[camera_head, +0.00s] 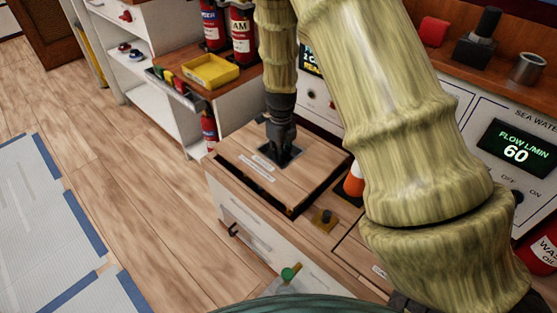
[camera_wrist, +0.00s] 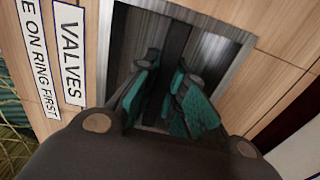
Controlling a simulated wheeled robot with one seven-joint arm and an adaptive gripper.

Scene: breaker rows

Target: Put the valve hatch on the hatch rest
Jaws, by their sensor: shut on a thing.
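The valve hatch (camera_head: 315,170) is a square wooden panel with white labels and a dark recess in its middle. It lies on or just above the wooden counter, with a dark edge along its near side; I cannot tell whether it is raised. My gripper (camera_head: 281,152) reaches down into the recess. In the wrist view, the hatch (camera_wrist: 270,75) carries a "VALVES" label, and the green pads of my gripper (camera_wrist: 170,98) are shut on a dark bar inside the metal-framed recess. I cannot pick out the hatch rest with certainty.
An orange and white cone (camera_head: 354,181) stands close to the hatch's right side. A brass fitting (camera_head: 323,219) sits on the counter in front. A yellow tray (camera_head: 210,72) and fire extinguishers (camera_head: 242,38) are behind. A flow panel (camera_head: 515,148) is at right. Floor at left is open.

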